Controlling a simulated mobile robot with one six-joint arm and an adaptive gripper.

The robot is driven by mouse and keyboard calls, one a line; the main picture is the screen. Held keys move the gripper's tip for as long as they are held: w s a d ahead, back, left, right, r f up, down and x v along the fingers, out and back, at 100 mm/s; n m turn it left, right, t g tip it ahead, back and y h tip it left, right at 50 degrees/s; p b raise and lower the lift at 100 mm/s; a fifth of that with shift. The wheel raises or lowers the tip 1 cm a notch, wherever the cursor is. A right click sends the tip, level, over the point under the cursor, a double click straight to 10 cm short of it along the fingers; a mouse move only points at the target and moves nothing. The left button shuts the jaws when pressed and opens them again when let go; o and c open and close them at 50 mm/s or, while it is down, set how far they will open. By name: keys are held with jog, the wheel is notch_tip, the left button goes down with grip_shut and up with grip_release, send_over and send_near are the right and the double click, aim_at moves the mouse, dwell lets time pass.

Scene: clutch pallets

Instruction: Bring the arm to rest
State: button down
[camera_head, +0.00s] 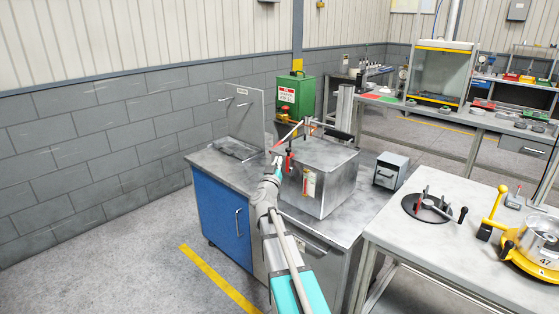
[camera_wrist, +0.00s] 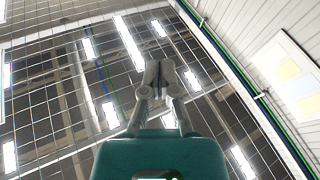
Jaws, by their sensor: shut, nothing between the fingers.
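My gripper (camera_wrist: 159,74) is shut and empty in the wrist view, with its two fingers together. In the head view my arm reaches up from the bottom middle, in front of the steel-topped bench (camera_head: 225,170). The arm's far end overlaps the left side of the metal box (camera_head: 325,185) in the picture.
A blue cabinet (camera_head: 222,216) forms the bench's left front. A green canister (camera_head: 296,96) stands behind. A small grey box (camera_head: 391,170) sits right of the metal box. A pale table (camera_head: 480,250) at right carries a yellow fixture (camera_head: 535,262). The floor at left is clear.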

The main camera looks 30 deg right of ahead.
jog(key=shift+a, duration=0.1)
dwell(0.5)
jog(key=s+a+f+n+g+y+p, duration=0.15)
jog(key=a+f+n+y, duration=0.35)
jog(key=a+y, duration=0.5)
jog(key=s+a+f+n+g+y+p, duration=0.1)
jog(key=a+f+n+y+p, duration=0.4)
jog(key=a, duration=0.9)
jog(key=s+a+f+m+g, duration=0.1)
jog(key=s+g, duration=0.3)
jog(key=s, duration=0.4)
jog(key=s+a+f+m+g+p, duration=0.1)
jog(key=s+a+f+g, duration=0.2)
jog(key=s, duration=0.5)
jog(key=s+a+f+m+g, duration=0.1)
jog(key=s+a+f+g, duration=0.1)
jog(key=s+g, duration=0.4)
jog(key=shift+s, duration=0.9)
